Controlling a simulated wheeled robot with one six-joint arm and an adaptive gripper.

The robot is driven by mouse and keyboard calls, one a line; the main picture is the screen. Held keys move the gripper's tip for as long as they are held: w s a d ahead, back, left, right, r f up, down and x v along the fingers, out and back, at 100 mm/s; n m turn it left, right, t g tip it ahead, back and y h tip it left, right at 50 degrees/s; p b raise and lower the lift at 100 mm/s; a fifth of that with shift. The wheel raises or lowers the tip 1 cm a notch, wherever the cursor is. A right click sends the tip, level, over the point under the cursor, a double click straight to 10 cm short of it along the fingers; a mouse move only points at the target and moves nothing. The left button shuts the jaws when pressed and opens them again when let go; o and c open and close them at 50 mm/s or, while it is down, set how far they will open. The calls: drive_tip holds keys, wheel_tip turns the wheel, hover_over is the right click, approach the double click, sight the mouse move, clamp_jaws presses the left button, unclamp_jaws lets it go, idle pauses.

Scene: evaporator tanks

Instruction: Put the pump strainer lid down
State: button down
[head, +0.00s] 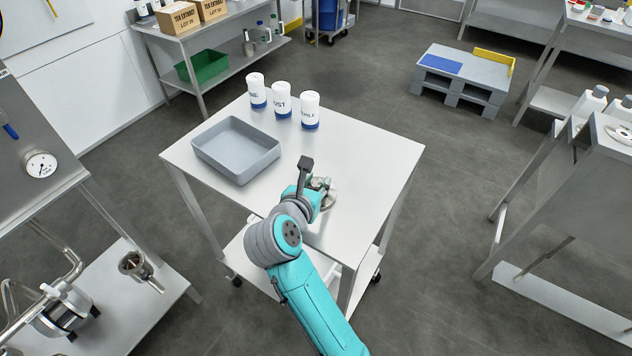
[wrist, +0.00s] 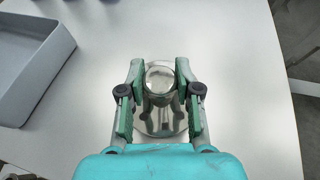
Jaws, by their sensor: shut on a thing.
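The pump strainer lid is a shiny round metal disc with a raised knob. It shows in the wrist view (wrist: 160,122) and partly behind my gripper in the head view (head: 329,203). My gripper (wrist: 160,78) is shut on the lid's knob, one finger on each side. The lid is at or just above the top of the white trolley table (head: 355,165); I cannot tell if it touches. In the head view my gripper (head: 318,184) is over the table's front middle, and my arm hides part of the lid.
A grey tray (head: 237,168) stands at the table's left. Three white and blue containers (head: 282,100) stand along the back edge. The table's right side is clear. A steel bench with an open strainer pot (head: 133,264) and a pump (head: 62,308) is at lower left.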

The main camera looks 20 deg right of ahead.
drive_tip(key=shift+f, duration=0.15)
drive_tip(key=c, duration=0.8)
unclamp_jaws()
drive_tip(key=shift+r, duration=0.2)
drive_tip(key=v, duration=1.2)
drive_tip(key=shift+d, duration=0.1)
